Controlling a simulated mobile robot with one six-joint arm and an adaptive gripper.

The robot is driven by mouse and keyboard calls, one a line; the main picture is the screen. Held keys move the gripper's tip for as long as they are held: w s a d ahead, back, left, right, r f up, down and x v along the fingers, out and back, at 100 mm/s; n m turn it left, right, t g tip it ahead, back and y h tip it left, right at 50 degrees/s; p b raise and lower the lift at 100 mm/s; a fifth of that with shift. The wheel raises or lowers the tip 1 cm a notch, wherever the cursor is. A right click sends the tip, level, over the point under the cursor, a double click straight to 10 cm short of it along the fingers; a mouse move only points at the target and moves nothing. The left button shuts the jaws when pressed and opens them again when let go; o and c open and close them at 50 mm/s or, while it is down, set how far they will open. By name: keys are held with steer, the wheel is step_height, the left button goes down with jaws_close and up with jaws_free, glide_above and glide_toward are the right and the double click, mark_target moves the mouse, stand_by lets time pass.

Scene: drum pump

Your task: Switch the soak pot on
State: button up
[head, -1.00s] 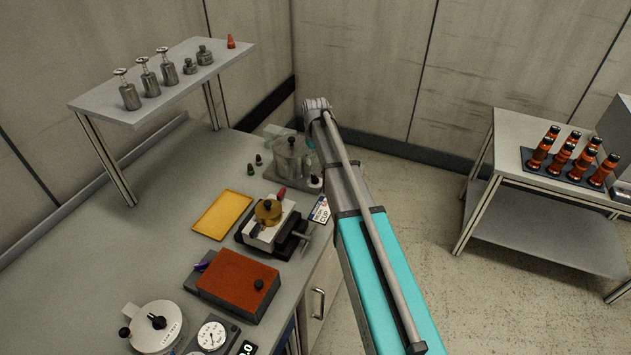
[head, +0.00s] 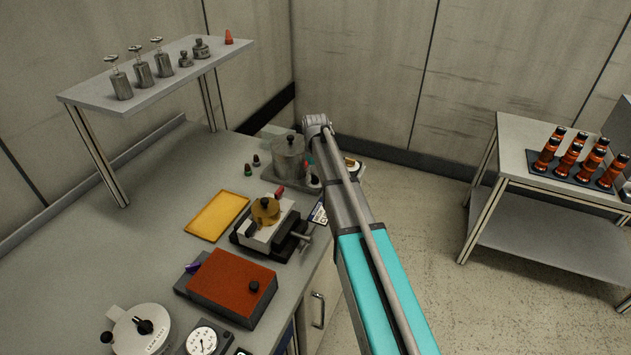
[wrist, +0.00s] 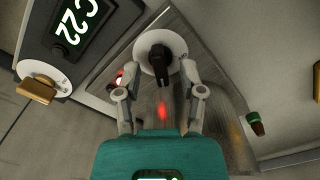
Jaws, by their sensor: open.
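The soak pot looks to be the grey lidded metal pot (head: 289,158) at the back right of the bench in the head view, partly hidden by my arm. In the wrist view a white round dial with a black knob (wrist: 160,58) stands in front of my gripper (wrist: 161,84). My gripper is open, its two fingers on either side just short of the knob; I cannot tell if they touch it. A dark panel with a lit display (wrist: 85,22) reading "C 22" is at upper left. Below it is a brass-coloured handle (wrist: 38,90) on a white disc.
A green-topped small part (wrist: 256,122) lies right of my gripper. On the bench are a yellow tray (head: 217,216), a clamp-like fixture (head: 266,232) and a red-brown block (head: 232,282). A shelf (head: 110,95) with metal bottles stands behind; a side table (head: 500,150) is at right.

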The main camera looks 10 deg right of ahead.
steer(key=shift+f+b, duration=0.35)
steer(key=shift+f, duration=0.2)
